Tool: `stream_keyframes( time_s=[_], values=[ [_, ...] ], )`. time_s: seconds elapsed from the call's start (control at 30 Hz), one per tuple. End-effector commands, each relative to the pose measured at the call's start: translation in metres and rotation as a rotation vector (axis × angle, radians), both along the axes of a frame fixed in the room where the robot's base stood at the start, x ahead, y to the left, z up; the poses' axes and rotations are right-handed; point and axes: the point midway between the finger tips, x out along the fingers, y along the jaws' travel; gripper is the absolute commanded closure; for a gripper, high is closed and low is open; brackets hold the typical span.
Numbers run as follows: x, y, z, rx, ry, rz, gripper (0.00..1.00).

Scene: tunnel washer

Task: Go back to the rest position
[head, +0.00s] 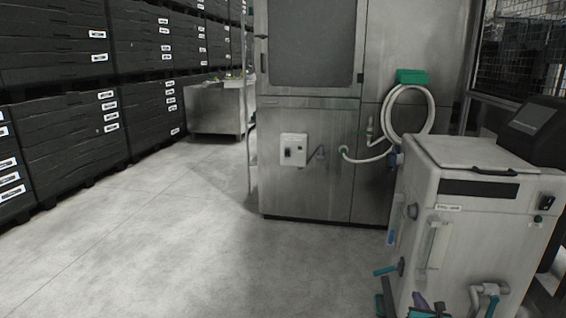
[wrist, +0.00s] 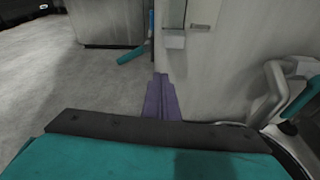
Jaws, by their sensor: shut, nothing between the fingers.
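My gripper (wrist: 162,82) shows in the wrist view as purple fingers closed together, with nothing between them. Its tips point at the lower front of a white machine (wrist: 230,70). I cannot tell whether they touch it. A teal-ended handle (wrist: 132,54) is just beyond and left of the fingers. A bent pipe with a teal grip (wrist: 292,101) is to their right.
A tall steel washer cabinet (head: 310,180) with a coiled hose (head: 388,118) stands behind. Stacked black crates (head: 70,140) line the left wall. A steel table (head: 217,108) stands at the back. The grey floor (head: 160,240) at centre and left is clear.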

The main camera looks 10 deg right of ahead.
Motion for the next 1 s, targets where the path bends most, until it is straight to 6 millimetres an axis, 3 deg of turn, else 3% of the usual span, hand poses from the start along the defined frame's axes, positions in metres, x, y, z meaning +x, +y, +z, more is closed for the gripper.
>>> stream_keyframes(
  time_s=[0.03,0.5,0.77,1.0],
  values=[
    [0.006,0.013,0.009,0.015,0.004,0.01,1.0],
    [0.032,0.109,0.015,0.234,0.045,-0.012,1.0],
    [0.03,0.157,0.009,0.403,0.087,-0.09,1.0],
    [0.015,0.198,-0.001,0.582,0.141,-0.213,1.0]
  ],
)
